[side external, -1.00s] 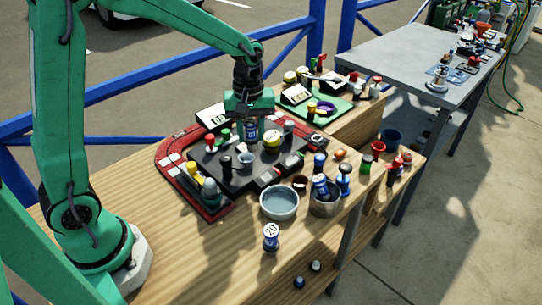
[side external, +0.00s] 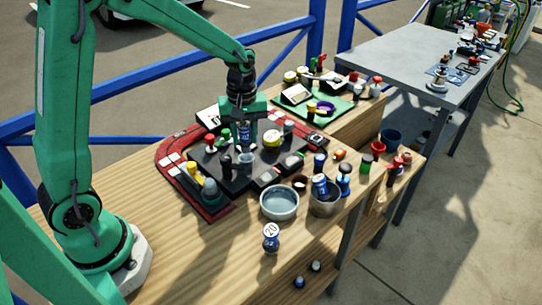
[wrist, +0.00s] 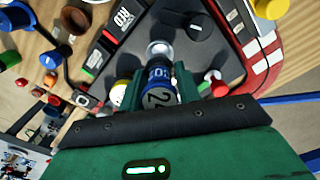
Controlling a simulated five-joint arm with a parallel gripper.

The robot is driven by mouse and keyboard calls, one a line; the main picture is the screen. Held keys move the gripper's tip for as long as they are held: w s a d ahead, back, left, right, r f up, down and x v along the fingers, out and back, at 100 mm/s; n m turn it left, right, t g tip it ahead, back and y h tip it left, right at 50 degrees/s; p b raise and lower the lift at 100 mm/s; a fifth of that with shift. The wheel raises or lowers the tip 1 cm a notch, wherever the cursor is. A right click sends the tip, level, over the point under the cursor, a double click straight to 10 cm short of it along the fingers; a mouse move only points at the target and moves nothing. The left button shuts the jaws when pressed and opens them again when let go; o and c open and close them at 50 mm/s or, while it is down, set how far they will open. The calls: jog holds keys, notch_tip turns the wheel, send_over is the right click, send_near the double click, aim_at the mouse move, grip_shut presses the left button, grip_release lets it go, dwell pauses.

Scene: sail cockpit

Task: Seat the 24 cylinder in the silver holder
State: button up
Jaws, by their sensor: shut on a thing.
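My gripper (side external: 244,138) is shut on the blue 24 cylinder (wrist: 158,97), with its dark cap showing the number between the fingers in the wrist view. In the side view my gripper points down, and the cylinder is mostly hidden by the fingers. The silver holder (side external: 245,159) stands on the dark panel directly below my gripper. In the wrist view the rim of the silver holder (wrist: 159,48) shows just beyond the cylinder's far end. The cylinder's lower end is at or just above the holder; I cannot tell whether it is inside.
Knobs and bottles crowd the red-edged panel (side external: 213,208), including a black peg (side external: 226,162) close to the holder's left. A blue 20 cylinder (side external: 270,238), a water bowl (side external: 279,203) and a metal cup (side external: 325,203) stand nearer the front.

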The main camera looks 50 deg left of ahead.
aim_at(246, 147)
jog(key=shift+f, duration=1.75)
jog(key=shift+f, duration=0.6)
dwell(0.4)
jog(key=o, duration=0.7)
jog(key=shift+o, duration=0.2)
jog(key=shift+r, duration=0.1)
jog(key=shift+r, duration=5.45)
